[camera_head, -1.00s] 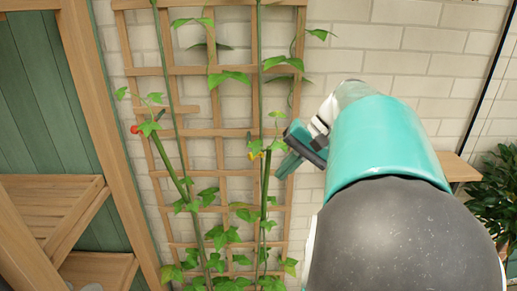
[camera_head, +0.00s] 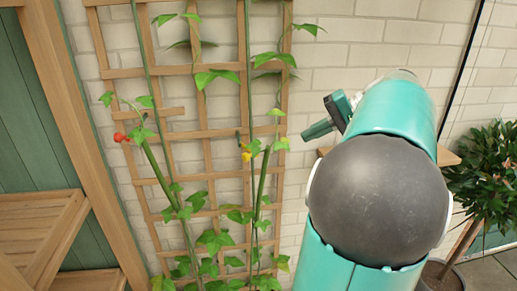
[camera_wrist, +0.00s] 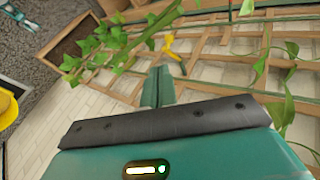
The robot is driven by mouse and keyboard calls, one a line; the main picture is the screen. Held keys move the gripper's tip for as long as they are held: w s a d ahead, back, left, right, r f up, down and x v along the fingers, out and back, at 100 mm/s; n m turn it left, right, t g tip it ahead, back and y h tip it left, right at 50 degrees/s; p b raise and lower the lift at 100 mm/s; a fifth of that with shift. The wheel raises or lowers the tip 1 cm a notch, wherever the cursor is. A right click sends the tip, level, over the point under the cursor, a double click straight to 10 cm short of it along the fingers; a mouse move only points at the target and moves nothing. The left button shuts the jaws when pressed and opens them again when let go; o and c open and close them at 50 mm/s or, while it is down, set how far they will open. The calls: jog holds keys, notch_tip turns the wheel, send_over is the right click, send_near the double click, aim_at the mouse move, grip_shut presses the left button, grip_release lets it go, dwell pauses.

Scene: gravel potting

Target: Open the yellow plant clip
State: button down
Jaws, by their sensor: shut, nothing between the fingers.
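The yellow plant clip (camera_head: 246,155) is small and sits by the right-hand green stem, in front of the wooden trellis (camera_head: 205,134). In the wrist view the clip (camera_wrist: 173,47) shows thin arms spread apart, beyond my fingertips. I cannot tell whether it still grips the stem. My gripper (camera_head: 306,135) is to the right of the clip, a little higher, with a clear gap between them. In the wrist view its two teal fingers (camera_wrist: 157,86) are together and empty.
A wooden shelf (camera_head: 40,228) stands at left and a potted plant (camera_head: 487,175) at right. The wrist view shows a soil-filled planter (camera_wrist: 68,45) and a yellow object (camera_wrist: 8,106) at the left edge.

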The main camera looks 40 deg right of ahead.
send_near(252, 153)
notch_tip(252, 153, down, 3)
jog(key=a, duration=0.2)
jog(key=w+a, duration=0.2)
jog(key=w, duration=0.1)
jog(key=shift+w+a+f, duration=0.15)
jog(key=shift+a+f, duration=0.15)
jog(key=shift+a, duration=0.1)
jog(key=shift+w+a, duration=0.2)
jog(key=shift+a, duration=0.45)
jog(key=shift+w+a, duration=0.2)
jog(key=shift+a, duration=0.4)
dwell(0.4)
